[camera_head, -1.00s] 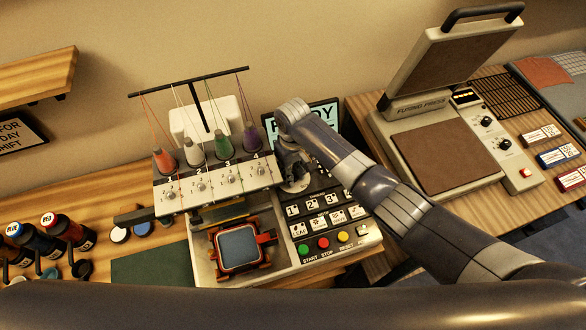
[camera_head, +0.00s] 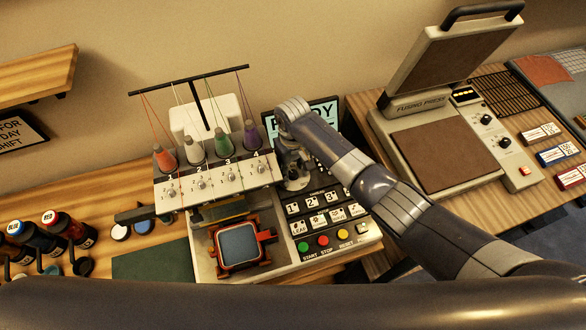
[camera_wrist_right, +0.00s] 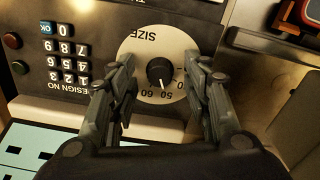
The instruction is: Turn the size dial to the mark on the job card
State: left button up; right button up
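The size dial is a black knob (camera_wrist_right: 160,72) with a white pointer line on a round cream plate (camera_wrist_right: 143,45) marked SIZE, seen upside down in the right wrist view. The pointer faces the picture's bottom, close to the 50; a 60 is printed beside it. My right gripper (camera_wrist_right: 161,64) is open, one finger on each side of the knob, with gaps visible. In the head view the right gripper (camera_head: 295,182) is over the dial on the embroidery machine's panel (camera_head: 318,196) and hides most of it. My left gripper is out of view. I cannot make out a job card.
The screen (camera_head: 323,112) stands just behind the right hand. Panel keys (camera_head: 328,219) and coloured buttons (camera_head: 323,241) lie in front of the dial. Thread cones (camera_head: 222,147) are to its left, a hoop (camera_head: 240,246) front left, and the fusing press (camera_head: 440,160) to the right.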

aim_at(293, 173)
jog(key=shift+r, duration=0.15)
notch_tip(293, 173, up, 12)
dwell(0.4)
jog(key=shift+s+f, duration=0.1)
jog(key=shift+f, duration=0.15)
dwell(0.3)
